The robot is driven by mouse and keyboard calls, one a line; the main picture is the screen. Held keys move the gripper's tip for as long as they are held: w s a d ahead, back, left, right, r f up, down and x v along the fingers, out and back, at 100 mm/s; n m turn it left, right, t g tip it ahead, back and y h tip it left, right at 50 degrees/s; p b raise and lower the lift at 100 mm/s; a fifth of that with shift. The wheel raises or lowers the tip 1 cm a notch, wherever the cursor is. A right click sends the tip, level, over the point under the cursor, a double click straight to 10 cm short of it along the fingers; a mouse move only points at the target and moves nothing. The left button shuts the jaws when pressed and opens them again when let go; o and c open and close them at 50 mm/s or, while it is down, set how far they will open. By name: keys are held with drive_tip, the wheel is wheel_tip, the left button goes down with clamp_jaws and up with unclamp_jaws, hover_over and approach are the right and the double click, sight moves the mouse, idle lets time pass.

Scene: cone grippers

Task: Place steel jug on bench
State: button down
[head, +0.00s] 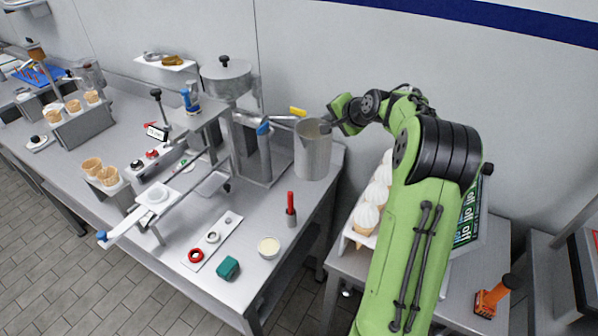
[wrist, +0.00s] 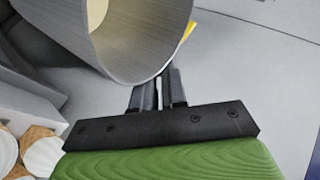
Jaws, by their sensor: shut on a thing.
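The steel jug (head: 313,152) is an upright grey cylinder at the back right end of the steel bench (head: 262,205) in the head view. My gripper (head: 333,124) is shut on its upper right rim side. In the wrist view the jug (wrist: 140,50) fills the top, with its open mouth towards the camera, and my gripper's fingers (wrist: 158,90) meet at its wall. I cannot tell whether the jug's base touches the bench or hangs just above it.
A steel machine (head: 225,85) with a yellow-handled lever stands left of the jug. A red-handled tool (head: 291,208), a cream-filled cup (head: 268,247) and a green block (head: 228,267) stand on the bench in front. Ice cream cones (head: 376,193) are at the right, beside my arm.

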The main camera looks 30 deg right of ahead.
wheel_tip(320, 180, down, 13)
drive_tip(key=b, duration=0.2)
drive_tip(key=w+f, duration=0.1)
drive_tip(key=w, duration=0.6)
drive_tip(key=shift+w+f, duration=0.15)
drive_tip(key=shift+w, duration=0.1)
drive_tip(key=c, duration=1.6)
unclamp_jaws()
drive_tip(key=shift+f, duration=0.2)
drive_tip(key=o, duration=0.4)
drive_tip(key=shift+a, duration=0.1)
drive_tip(key=shift+o, duration=0.2)
drive_tip(key=shift+r, duration=0.1)
